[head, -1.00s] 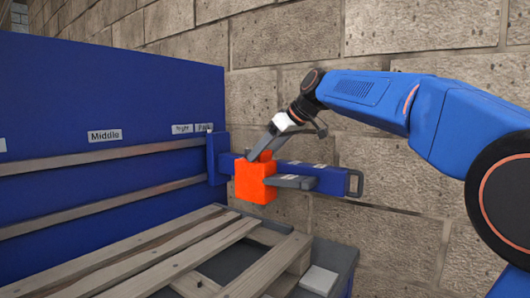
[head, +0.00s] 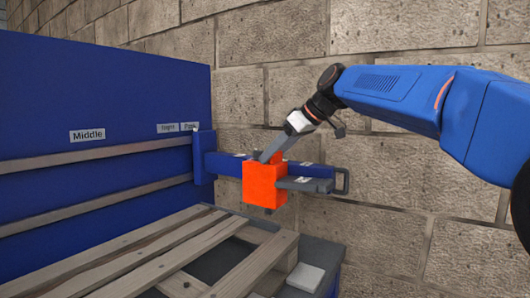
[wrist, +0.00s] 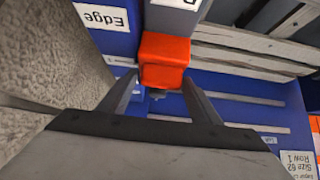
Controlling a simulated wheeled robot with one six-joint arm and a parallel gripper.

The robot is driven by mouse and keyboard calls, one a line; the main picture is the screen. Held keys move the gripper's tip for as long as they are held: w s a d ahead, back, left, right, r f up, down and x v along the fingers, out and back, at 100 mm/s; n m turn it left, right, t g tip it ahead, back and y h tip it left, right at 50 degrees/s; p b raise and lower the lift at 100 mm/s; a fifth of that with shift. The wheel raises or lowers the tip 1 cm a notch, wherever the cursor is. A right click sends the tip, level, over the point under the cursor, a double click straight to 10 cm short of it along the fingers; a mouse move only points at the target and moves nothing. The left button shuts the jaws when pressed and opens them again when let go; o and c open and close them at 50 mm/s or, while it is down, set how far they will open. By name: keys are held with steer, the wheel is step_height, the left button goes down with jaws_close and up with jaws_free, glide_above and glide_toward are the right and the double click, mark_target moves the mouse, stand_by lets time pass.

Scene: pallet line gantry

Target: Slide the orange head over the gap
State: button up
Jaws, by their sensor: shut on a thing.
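The orange head (head: 264,187) is a bright block on the blue beam (head: 225,163), which sticks out from the blue wall in the head view. In the wrist view the head (wrist: 164,60) lies between the two fingertips. The pallet (head: 150,254) lies below, with dark gaps between its slats. The far side of the head is hidden.
The blue wall (head: 120,90) carries a "Middle" label (head: 87,135) and smaller labels near its right edge. An "Edge" label (wrist: 107,18) shows in the wrist view. A block wall (head: 400,210) stands behind my arm.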

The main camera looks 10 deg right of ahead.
steer(key=shift+r, duration=0.1)
steer(key=o, duration=1.2)
steer(key=shift+o, duration=0.2)
steer(key=v, duration=1.7)
steer(key=shift+d, duration=0.15)
steer(key=shift+s, duration=0.1)
